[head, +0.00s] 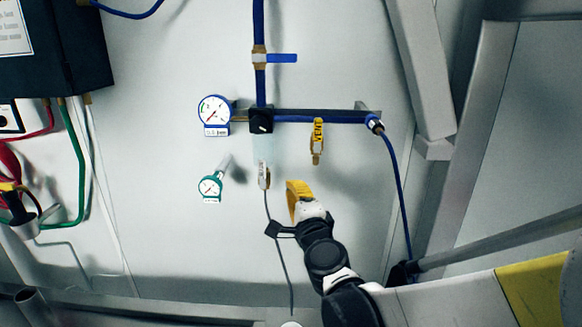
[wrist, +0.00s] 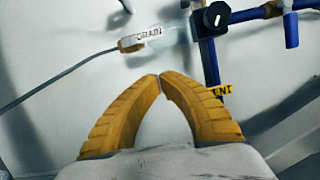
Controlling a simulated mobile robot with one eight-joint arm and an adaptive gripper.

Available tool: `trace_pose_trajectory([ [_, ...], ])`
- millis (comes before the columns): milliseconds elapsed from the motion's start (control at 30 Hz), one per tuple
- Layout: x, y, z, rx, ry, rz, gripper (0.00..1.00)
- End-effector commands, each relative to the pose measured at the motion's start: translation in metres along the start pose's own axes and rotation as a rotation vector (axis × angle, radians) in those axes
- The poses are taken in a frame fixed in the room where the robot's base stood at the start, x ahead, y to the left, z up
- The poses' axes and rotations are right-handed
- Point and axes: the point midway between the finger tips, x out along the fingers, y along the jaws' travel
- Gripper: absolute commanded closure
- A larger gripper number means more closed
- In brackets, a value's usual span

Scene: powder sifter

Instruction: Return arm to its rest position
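My arm reaches up from the bottom of the head view toward the wall piping. The fingers look apart from these parts.
A blue pipe runs to a manifold (head: 290,117) with a pressure gauge (head: 214,112); a teal gauge (head: 210,187) is below. A dark box (head: 65,50) is at upper left. Grey beams (head: 480,140) and a yellow-marked rail (head: 535,285) stand at right.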

Motion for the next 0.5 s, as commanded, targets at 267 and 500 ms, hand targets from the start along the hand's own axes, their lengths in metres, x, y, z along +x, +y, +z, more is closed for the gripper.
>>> trace_pose_trajectory([
  [267,-0.084,0.014,-0.007,-0.593,-0.229,0.178,1.00],
  [500,-0.214,0.100,-0.064,-1.118,-0.431,0.573,1.00],
])
